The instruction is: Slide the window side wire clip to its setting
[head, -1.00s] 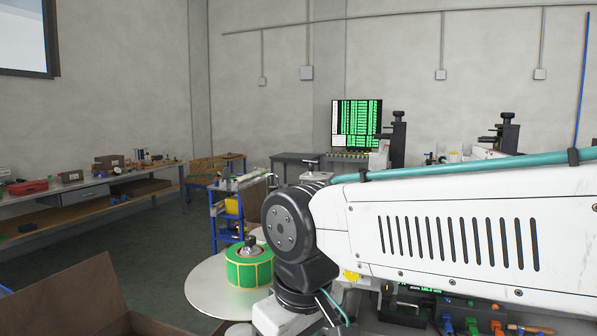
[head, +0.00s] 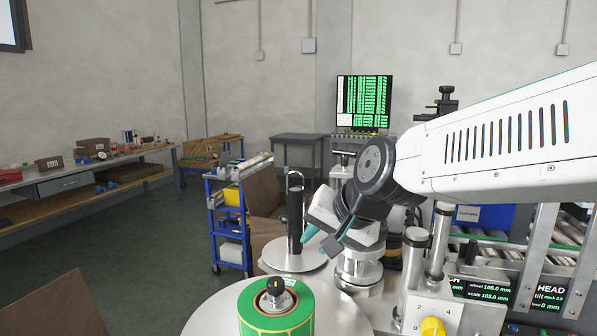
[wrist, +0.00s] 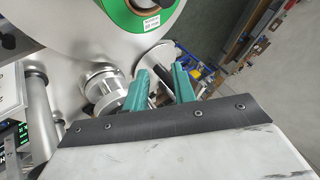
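My gripper (head: 318,241) has teal fingers and points down and left beside a black upright spindle (head: 294,218). A bent wire loop (head: 295,180) stands at the spindle's top; it may be the wire clip, but I cannot tell for certain. The spindle rises from a round metal plate (head: 283,258). In the wrist view my gripper (wrist: 160,78) is open, with a gap between the fingers. A dark part, probably the spindle, shows partly in that gap beyond them. I see nothing held.
A green label roll (head: 276,312) lies on a large silver disc (head: 205,318) in front. A blue cart (head: 228,220) and a workbench (head: 90,180) are behind left.

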